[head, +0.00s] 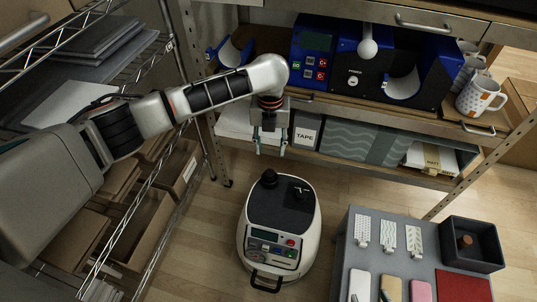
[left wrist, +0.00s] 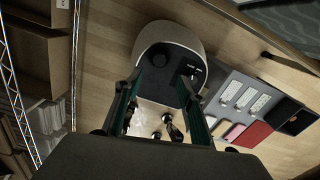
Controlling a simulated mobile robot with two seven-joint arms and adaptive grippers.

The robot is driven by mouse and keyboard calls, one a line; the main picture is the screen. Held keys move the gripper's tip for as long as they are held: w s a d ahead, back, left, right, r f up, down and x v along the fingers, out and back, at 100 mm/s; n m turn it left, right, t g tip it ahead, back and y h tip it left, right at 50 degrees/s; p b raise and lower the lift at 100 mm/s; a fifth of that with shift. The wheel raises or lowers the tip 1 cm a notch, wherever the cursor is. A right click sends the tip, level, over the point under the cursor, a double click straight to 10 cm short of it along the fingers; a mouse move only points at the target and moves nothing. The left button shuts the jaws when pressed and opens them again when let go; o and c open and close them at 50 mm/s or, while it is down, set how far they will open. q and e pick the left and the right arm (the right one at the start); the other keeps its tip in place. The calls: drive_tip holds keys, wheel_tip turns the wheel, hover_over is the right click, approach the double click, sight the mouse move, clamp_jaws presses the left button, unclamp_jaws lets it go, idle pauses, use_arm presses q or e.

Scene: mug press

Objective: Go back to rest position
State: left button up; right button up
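My left gripper (head: 270,149) hangs fingers down in front of the lower shelf, above the floor. Its two fingers are apart with nothing between them in the head view. In the left wrist view the open fingers (left wrist: 160,95) frame the floor unit and the floor beyond, and they touch nothing. I cannot make out my right gripper in either view. A small dark shape at the bottom edge of the head view is too cut off to identify.
A blue-and-black mug press (head: 367,70) and white mugs (head: 481,97) stand on the bench. A white floor unit (head: 279,231) is below. A grey table (head: 345,226) with cards and a dark bin (head: 471,244) is at right. A wire rack (head: 150,62) is at left.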

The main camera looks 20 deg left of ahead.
drive_tip(key=shift+d+f, duration=0.25)
drive_tip(key=shift+a+r, duration=0.1)
